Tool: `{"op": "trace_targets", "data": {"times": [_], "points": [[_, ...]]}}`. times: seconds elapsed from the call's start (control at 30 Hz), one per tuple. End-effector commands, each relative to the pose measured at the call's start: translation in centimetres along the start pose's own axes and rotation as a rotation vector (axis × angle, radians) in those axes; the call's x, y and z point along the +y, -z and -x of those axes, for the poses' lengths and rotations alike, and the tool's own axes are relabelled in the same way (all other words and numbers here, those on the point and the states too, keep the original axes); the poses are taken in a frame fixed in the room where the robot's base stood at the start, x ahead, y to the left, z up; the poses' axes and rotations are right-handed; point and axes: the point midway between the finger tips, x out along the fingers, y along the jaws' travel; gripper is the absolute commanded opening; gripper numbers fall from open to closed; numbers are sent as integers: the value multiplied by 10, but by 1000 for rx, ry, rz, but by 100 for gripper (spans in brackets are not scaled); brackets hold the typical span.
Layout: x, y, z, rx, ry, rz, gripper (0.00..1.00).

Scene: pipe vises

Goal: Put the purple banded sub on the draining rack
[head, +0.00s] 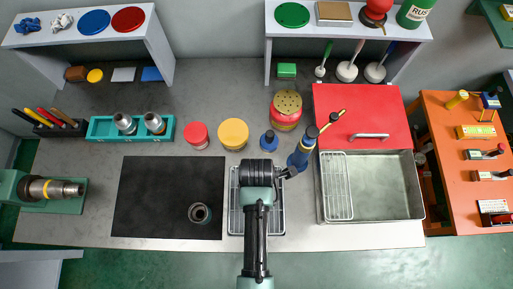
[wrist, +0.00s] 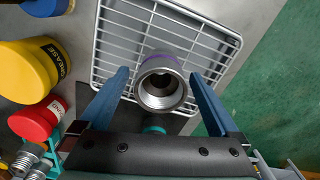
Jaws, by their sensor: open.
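The purple banded sub (wrist: 162,85) is a grey threaded metal ring with a purple band, its open end facing the wrist camera. It appears to rest on the white wire draining rack (wrist: 112,42). In the head view the rack (head: 235,218) lies right of the black mat, mostly under my arm, which hides the sub there. My gripper (wrist: 160,74) is open, its blue fingers on either side of the sub with visible gaps. Exact contact between sub and rack cannot be told.
Another metal sub (head: 200,213) stands on the black mat (head: 150,190). A red tub (head: 196,135), yellow tub (head: 233,133) and blue pot (head: 269,140) stand behind the rack. A metal basin (head: 385,185) with a red lid (head: 350,105) is at the right.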

Motion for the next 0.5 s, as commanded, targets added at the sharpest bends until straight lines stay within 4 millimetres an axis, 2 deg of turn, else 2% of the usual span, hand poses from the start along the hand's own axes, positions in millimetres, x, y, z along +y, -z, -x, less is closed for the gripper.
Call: {"op": "trace_targets", "data": {"times": [0.3, 0.5], "points": [[1, 0, 65, -2, -5, 1, 98], [0, 0, 93, -1, -2, 0, 98]]}}
